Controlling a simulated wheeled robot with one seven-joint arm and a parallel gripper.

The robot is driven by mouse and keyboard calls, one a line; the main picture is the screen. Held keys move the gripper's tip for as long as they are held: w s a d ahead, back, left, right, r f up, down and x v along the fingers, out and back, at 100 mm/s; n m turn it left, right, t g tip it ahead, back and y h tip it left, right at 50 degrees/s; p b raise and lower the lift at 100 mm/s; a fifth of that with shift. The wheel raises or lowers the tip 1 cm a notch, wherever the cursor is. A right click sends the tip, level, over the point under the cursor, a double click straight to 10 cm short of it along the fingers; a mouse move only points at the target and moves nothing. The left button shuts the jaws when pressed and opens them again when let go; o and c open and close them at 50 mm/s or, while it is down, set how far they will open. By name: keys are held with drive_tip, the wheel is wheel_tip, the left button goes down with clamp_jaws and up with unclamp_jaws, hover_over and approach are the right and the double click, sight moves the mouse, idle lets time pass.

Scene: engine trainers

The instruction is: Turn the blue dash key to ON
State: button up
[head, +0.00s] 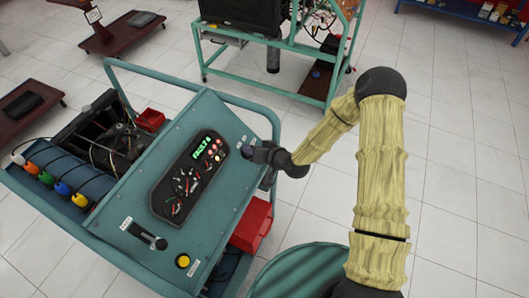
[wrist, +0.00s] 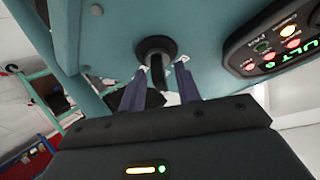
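The dash key (wrist: 158,72) shows in the wrist view as a dark, nearly black upright tab in a round black collar (wrist: 153,46) on the teal panel. No blue shows on it. My gripper (wrist: 162,72) is open, with one dark blue finger on each side of the tab. A gap shows on the right; the left finger is close, and I cannot tell if it touches. In the head view my gripper (head: 256,154) is at the panel's right edge and hides the key. The instrument cluster (head: 190,172) shows green "FAULT" text.
The teal panel (head: 130,200) carries a black lever (head: 148,237) and a yellow button (head: 183,261). A red bin (head: 252,225) sits below the panel's right side. Another green-framed engine stand (head: 290,75) is behind. Tiled floor on the right is clear.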

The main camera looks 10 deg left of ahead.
drive_tip(key=p+v, duration=0.2)
drive_tip(key=v, duration=1.5)
drive_tip(key=shift+d+f, duration=0.1)
drive_tip(key=shift+d, duration=0.05)
drive_tip(key=s+d+r+g+h, duration=0.25)
drive_tip(key=d+r+h, duration=0.25)
drive_tip(key=d+h, duration=0.45)
drive_tip(key=s+d+r+m+g, duration=0.3)
drive_tip(key=s+d+r, duration=0.1)
drive_tip(key=s+r, duration=0.3)
wheel_tip(320, 180, up, 2)
drive_tip(key=shift+r+m, duration=0.15)
drive_tip(key=shift+m, duration=0.15)
